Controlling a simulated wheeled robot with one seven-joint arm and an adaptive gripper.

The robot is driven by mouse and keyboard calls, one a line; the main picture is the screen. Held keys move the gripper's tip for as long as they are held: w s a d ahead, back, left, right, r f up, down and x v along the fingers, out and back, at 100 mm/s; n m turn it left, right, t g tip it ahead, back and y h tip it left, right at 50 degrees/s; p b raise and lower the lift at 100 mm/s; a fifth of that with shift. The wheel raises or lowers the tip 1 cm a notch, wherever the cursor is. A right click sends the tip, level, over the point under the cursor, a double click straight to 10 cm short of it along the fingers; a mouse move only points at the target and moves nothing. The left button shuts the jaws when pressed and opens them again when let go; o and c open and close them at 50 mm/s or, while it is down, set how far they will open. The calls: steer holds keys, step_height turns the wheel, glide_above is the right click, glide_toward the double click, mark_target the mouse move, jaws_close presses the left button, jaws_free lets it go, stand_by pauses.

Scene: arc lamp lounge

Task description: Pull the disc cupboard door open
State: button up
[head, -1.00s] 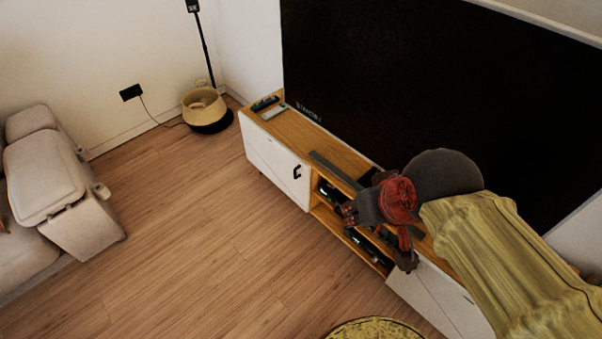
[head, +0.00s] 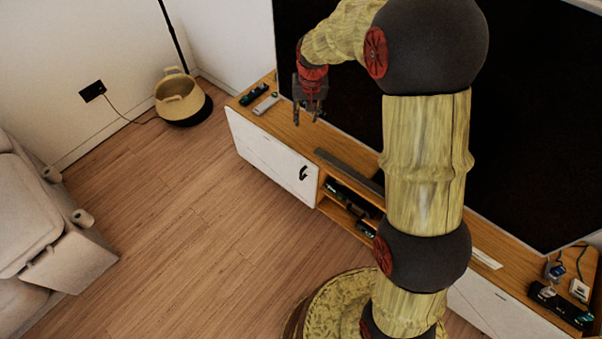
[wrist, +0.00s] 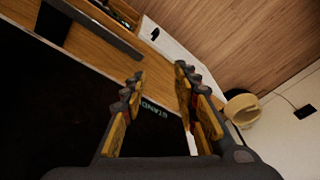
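The white cupboard door (head: 268,155) is at the left end of the low wooden media console, and it looks closed. Its dark handle (head: 303,173) is near the door's right edge. The handle also shows small in the wrist view (wrist: 155,34), beyond my fingers, with part of the white door (wrist: 178,52). My gripper (head: 306,121) hangs fingers-down above the left part of the console top, in front of the television and apart from the handle. In the wrist view its two fingers (wrist: 159,75) are spread with nothing between them.
The large black television (head: 335,95) stands behind the console. A dark soundbar (head: 350,172) and small remotes (head: 266,103) lie on top. Open shelves (head: 348,205) hold devices right of the door.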

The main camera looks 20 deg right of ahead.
steer(key=g, duration=0.1)
glide_above(301, 171)
step_height(301, 171, down, 18)
steer(key=r, duration=0.1)
steer(key=shift+m+g, duration=0.6)
steer(key=shift+m, duration=0.2)
step_height(301, 171, down, 26)
steer(key=shift+f+b, duration=0.1)
steer(key=shift+b, duration=0.7)
steer(key=shift+c, duration=0.8)
steer(key=shift+w, duration=0.1)
steer(key=c, duration=0.6)
jaws_close()
steer(key=shift+w+r, duration=0.1)
steer(key=shift+r, duration=0.1)
